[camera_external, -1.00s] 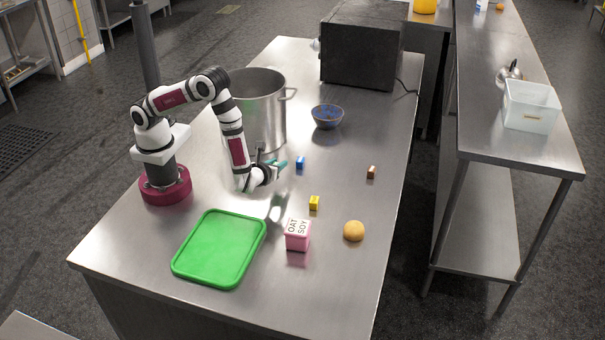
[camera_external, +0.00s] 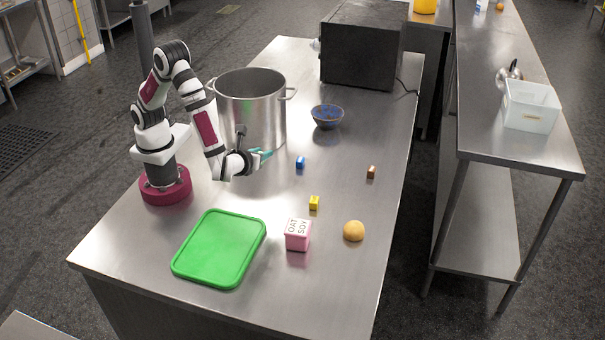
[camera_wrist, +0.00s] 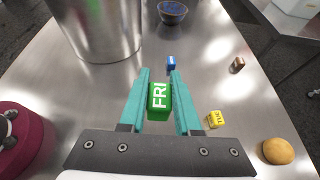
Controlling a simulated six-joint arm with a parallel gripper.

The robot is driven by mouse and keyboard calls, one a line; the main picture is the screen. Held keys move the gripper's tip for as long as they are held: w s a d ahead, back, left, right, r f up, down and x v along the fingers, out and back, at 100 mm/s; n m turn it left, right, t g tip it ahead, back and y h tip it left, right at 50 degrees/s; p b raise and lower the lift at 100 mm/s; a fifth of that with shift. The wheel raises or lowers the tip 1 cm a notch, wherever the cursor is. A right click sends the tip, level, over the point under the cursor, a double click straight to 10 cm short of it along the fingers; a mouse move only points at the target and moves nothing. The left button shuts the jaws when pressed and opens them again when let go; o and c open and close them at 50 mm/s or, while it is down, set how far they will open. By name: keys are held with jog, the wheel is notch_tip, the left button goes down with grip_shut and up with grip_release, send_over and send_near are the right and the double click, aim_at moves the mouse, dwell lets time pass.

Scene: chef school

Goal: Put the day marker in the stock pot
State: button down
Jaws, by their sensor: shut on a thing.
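The day marker, a small green block lettered FRI (camera_wrist: 159,101), is between the teal fingers of my gripper (camera_wrist: 158,92) in the wrist view. My gripper (camera_external: 262,154) is shut on it and holds it above the table, in front of the stock pot. In the external view the block itself cannot be made out. The stock pot (camera_external: 251,106) is a tall steel pot with side handles, open at the top and upright on the table. It also shows at the upper left of the wrist view (camera_wrist: 100,30). My gripper is outside the pot, lower than its rim.
A blue block (camera_external: 300,162), a yellow block (camera_external: 314,202) and a brown block (camera_external: 371,172) lie on the steel table. A blue bowl (camera_external: 327,117), a green tray (camera_external: 221,249), a pink OAT SOY carton (camera_external: 298,235) and a round tan item (camera_external: 353,231) also stand there.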

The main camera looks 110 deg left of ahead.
notch_tip(320, 180, up, 19)
jog(key=h, duration=0.2)
jog(key=s+a+m+g+h, duration=0.1)
jog(key=s+a+m+h, duration=0.3)
jog(key=a+m, duration=0.6)
jog(key=s+a+m+g+h, duration=0.1)
jog(key=s+a+m+h, duration=0.1)
jog(key=s+a+m, duration=0.7)
jog(key=s+a+m+g+h, duration=0.1)
jog(key=s+a+m+h, duration=0.15)
jog(key=a+m, duration=0.75)
notch_tip(320, 180, down, 16)
jog(key=a+n, duration=0.2)
jog(key=shift+s+a+n+g, duration=0.15)
jog(key=shift+s+n+g, duration=0.15)
jog(key=shift+g, duration=0.1)
jog(key=shift+y, duration=0.25)
